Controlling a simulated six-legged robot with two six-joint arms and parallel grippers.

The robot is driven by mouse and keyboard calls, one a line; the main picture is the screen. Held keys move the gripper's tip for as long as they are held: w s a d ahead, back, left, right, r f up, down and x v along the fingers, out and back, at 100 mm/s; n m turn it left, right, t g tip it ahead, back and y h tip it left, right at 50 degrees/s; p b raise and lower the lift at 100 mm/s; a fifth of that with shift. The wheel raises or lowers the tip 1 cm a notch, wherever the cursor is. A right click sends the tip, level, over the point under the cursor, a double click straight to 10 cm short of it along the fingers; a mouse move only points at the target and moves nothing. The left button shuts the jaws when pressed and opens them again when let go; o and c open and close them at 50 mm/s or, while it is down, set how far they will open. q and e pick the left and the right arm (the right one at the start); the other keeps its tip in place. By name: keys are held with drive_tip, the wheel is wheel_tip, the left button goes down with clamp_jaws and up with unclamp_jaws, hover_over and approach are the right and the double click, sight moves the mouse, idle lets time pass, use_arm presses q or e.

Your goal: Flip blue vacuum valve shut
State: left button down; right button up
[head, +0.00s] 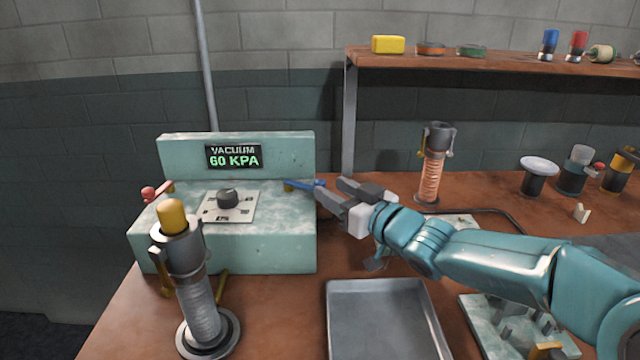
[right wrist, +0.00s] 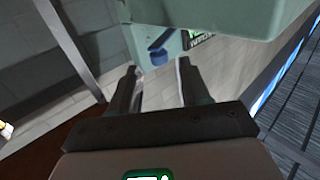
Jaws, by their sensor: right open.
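The blue vacuum valve (head: 305,184) sticks out at the right end of the pale green vacuum unit (head: 280,235), with a brass-coloured fitting at its base. Its lever lies roughly level, pointing right. My right gripper (head: 332,193) is open and empty, with its fingertips close to the lever's outer end. In the right wrist view the blue valve (right wrist: 157,57) shows ahead of and between the open fingers (right wrist: 157,70). I cannot tell whether a finger touches it. The unit's display (head: 234,157) reads VACUUM 60 KPA. My left gripper is out of view.
A red-knobbed lever (head: 150,193) and black dial (head: 229,198) sit on the unit. A ribbed glass-and-brass column (head: 202,310) stands in front. A copper-coil column (head: 430,175) stands behind my right arm. An empty metal tray (head: 382,310) lies below the gripper.

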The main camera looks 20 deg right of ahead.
sight(324, 184)
drive_tip(key=x, duration=0.5)
clamp_jaws()
